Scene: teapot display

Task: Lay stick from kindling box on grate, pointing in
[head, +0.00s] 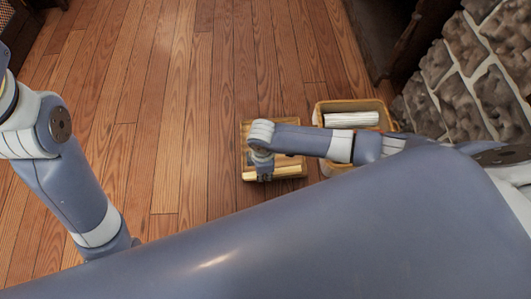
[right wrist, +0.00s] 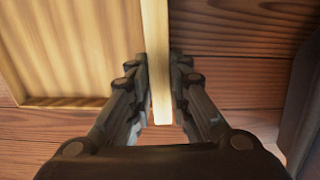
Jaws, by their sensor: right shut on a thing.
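The kindling box (head: 246,150) is a low, pale wooden box on the floor, partly covered by my right arm. Its ribbed surface and rim (right wrist: 65,102) fill the left of the right wrist view. My right gripper (head: 265,178) is at the box's near side, pointing down. It is shut on a pale, straight stick (right wrist: 158,60), which runs between the fingers alongside the box. The stick's near end shows just past the fingertips (right wrist: 160,90). My left arm shows at the left of the head view, but its gripper is out of view. I see no grate.
A yellowish basket (head: 322,106) with pale rolls or logs (head: 350,119) stands right of the box, partly behind my arm. A stone wall (head: 490,80) is at the right, with a dark piece (head: 385,35) at the top. The plank floor (head: 160,120) to the left is clear.

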